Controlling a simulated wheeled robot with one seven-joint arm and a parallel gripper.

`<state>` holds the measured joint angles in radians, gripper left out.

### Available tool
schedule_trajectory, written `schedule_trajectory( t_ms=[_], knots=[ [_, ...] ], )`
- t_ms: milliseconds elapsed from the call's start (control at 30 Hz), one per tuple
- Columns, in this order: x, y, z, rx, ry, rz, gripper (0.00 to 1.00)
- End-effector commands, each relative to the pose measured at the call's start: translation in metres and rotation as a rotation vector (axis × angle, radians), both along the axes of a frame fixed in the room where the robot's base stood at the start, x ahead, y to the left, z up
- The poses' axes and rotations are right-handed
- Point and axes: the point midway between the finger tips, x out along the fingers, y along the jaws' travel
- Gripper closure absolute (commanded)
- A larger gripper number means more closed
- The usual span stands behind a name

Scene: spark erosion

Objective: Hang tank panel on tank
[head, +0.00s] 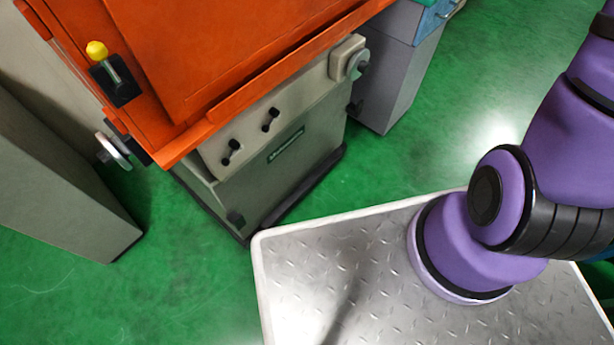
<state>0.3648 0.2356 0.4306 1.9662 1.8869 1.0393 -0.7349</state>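An orange tank (120,20) sits on a grey-beige machine base (290,150) at the upper left of the head view. A flat orange panel (235,45) shows at its front, along the top edge of the picture; I cannot tell whether it hangs on the tank or is part of it. A latch with a yellow knob (97,50) is on the tank's left side. My gripper is outside the view; only purple links of my arm show at the right.
My metal tread-plate deck fills the lower right. A grey cabinet (398,65) stands behind the machine, and a beige cabinet (55,185) stands at the left. Handwheels (114,151) stick out from the machine. The green floor (150,290) is clear at the lower left.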

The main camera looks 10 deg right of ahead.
Motion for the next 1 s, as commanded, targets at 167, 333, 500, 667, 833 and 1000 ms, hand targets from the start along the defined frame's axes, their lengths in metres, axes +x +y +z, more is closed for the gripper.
schedule_trajectory(
  t_ms=[167,333,500,667,833,1000],
  knots=[
    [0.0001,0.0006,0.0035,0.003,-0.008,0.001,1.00],
    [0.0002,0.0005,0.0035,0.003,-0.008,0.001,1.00],
    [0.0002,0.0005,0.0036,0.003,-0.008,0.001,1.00],
    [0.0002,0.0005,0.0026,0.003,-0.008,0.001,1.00],
    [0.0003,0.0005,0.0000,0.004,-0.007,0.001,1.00],
    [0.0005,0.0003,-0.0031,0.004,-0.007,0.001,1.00]
  ],
)
